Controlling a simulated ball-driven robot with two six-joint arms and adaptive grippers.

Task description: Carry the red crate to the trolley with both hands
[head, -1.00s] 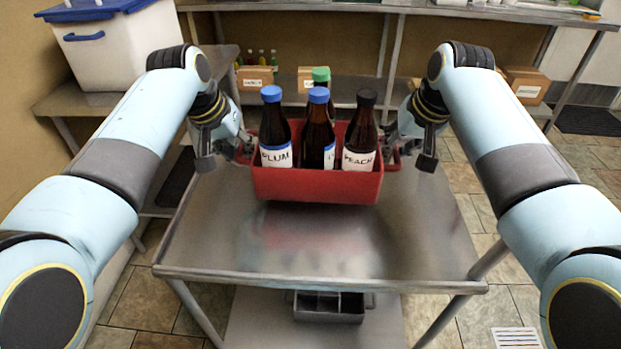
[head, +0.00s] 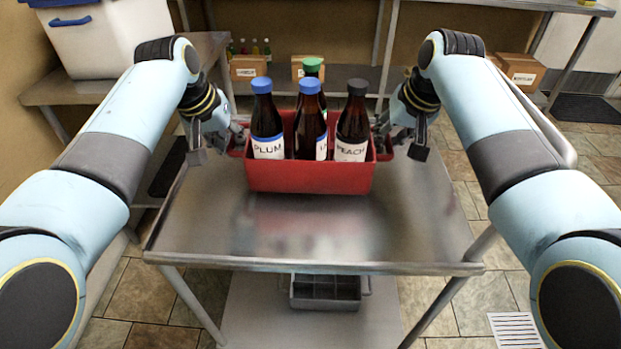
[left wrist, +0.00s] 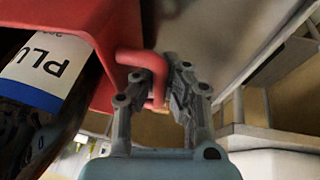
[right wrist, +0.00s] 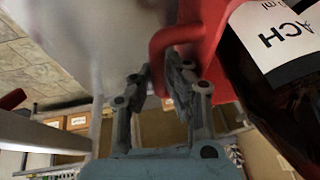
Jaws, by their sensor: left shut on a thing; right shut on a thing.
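The red crate (head: 310,178) is level over the far part of the steel trolley top (head: 270,225); I cannot tell whether it touches. It holds brown bottles: a blue-capped PLUM bottle (head: 266,125), another blue-capped one (head: 309,125), a dark-capped PEACH bottle (head: 353,125) and a green-capped one (head: 313,67) behind. My left gripper (head: 236,140) is shut on the crate's left handle, seen in the left wrist view (left wrist: 155,78). My right gripper (head: 384,142) is shut on the right handle, seen in the right wrist view (right wrist: 160,62).
A grey divided tray (head: 326,291) sits on the trolley's lower shelf. A white bin with a blue lid (head: 110,40) stands on a side bench at the left. Cardboard boxes (head: 250,67) sit on a low shelf behind. The near trolley top is clear.

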